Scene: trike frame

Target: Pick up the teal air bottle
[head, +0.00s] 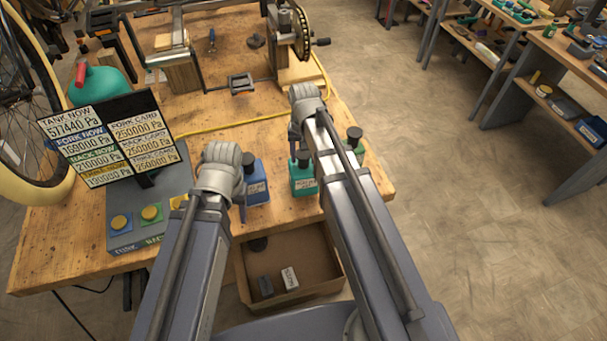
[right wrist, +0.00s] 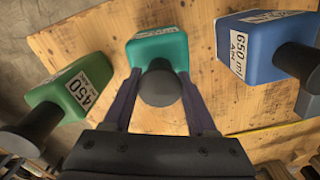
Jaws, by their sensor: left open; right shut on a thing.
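The teal air bottle (head: 303,184) is near the front edge of the workbench, upright with a black cap. In the right wrist view the teal bottle (right wrist: 158,48) sits between the two fingers of my right gripper (right wrist: 160,76), which is shut on it. I cannot tell whether its base touches the bench. In the head view my right arm partly covers this grip. A blue bottle (head: 257,186) stands to the left and a green bottle (head: 357,150) to the right. My left gripper (head: 242,196) is open beside the blue bottle, mostly hidden by its wrist.
A pressure display (head: 112,140) and a button box (head: 128,234) stand at the left of the bench (head: 230,110). A yellow hose (head: 235,125) crosses the bench. A trike frame (head: 240,84) stands at the back.

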